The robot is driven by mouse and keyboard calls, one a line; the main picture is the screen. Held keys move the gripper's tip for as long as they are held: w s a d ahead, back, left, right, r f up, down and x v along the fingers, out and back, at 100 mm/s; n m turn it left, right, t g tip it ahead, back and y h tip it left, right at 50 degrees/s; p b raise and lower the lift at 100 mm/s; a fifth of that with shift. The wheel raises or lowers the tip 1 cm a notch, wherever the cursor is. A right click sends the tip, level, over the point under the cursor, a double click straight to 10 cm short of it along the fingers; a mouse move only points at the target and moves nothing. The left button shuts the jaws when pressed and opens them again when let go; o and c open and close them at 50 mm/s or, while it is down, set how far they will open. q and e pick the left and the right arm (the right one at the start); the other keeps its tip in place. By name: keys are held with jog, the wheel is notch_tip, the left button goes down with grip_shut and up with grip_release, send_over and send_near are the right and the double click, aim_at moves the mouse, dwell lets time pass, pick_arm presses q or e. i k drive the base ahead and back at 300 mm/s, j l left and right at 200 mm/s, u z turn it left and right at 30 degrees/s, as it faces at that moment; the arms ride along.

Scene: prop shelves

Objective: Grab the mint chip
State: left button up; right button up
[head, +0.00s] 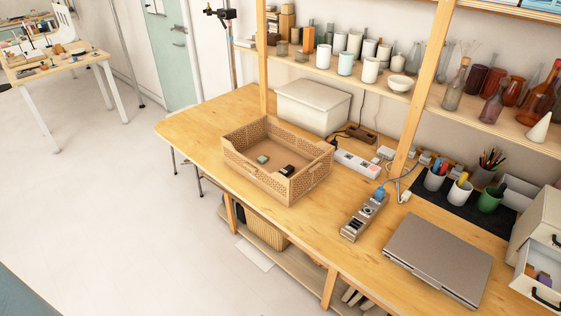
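A small mint-green block (263,159), which looks like the mint chip, lies on the floor of an open brown basket (248,174). The basket has perforated walls and stands on the wooden table. A small dark item (287,170) lies in the same basket, to the right of the mint one and apart from it. Neither of my grippers is in the head view.
A white lidded box (312,105) stands behind the basket. Power strips (364,216), a closed laptop (438,258) and pen cups (459,195) are to the right. Shelves with cups and bottles rise behind. The table's left end (195,125) is clear.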

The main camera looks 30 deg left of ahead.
aim_at(262, 159)
jog(key=i+j, duration=0.15)
jog(key=j, duration=0.25)
jog(key=i+j, duration=0.1)
jog(key=j, duration=0.3)
jog(key=i+j, duration=0.15)
jog(key=j, duration=0.25)
jog(key=i+j, duration=0.15)
jog(key=j, duration=0.2)
jog(key=i+j, duration=0.1)
jog(key=j, duration=0.3)
jog(key=i+j, duration=0.15)
jog(key=j, duration=0.25)
jog(key=i+j, duration=0.15)
jog(key=j, duration=0.25)
